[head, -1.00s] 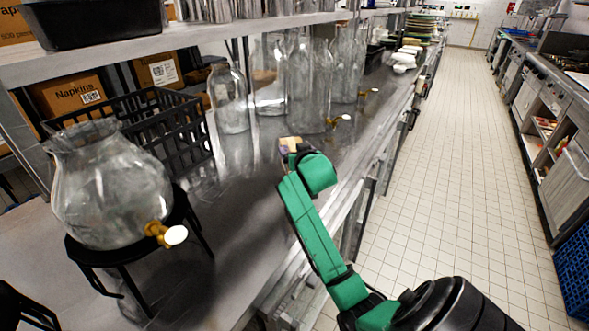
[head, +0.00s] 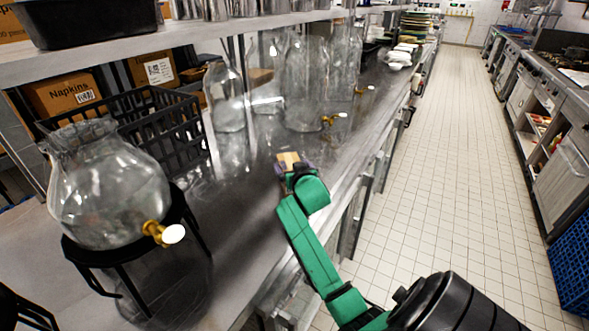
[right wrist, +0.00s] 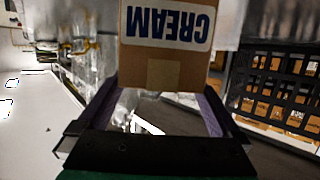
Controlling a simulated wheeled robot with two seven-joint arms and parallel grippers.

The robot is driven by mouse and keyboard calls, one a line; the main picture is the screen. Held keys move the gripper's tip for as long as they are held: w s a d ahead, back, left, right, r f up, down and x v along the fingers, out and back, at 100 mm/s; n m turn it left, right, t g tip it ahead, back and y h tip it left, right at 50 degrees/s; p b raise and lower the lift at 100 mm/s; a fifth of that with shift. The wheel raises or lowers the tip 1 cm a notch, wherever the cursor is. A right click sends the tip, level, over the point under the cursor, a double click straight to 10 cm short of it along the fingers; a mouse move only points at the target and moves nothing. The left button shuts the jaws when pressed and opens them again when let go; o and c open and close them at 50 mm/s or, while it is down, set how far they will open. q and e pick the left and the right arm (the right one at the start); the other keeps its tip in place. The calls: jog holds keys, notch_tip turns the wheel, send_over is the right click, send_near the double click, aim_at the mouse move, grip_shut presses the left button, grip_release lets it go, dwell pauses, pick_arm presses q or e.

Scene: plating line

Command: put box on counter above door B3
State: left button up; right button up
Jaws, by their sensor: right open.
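A small cardboard box (right wrist: 165,60) with a blue-on-white CREAM label shows large in the right wrist view, its lettering upside down. In the head view the box (head: 289,158) is a small tan shape on the steel counter (head: 238,205), at the end of my green right arm. My right gripper (right wrist: 162,95) is open, with its purple-padded fingers apart near the two sides of the box. In the head view the right gripper (head: 294,167) is partly hidden by its wrist. Cabinet fronts run below the counter edge, but no B3 marking is readable. My left gripper is out of view.
A glass dispenser (head: 110,190) with a brass tap stands on a black stand at left. A black crate (head: 165,135) and several glass jars (head: 303,95) stand behind the box. A shelf (head: 180,40) overhangs the counter. The tiled aisle at right is clear.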

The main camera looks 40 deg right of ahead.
jog(key=b+v, duration=0.1)
jog(key=v, duration=1)
jog(key=shift+s+a, duration=0.2)
jog(key=shift+s, duration=0.15)
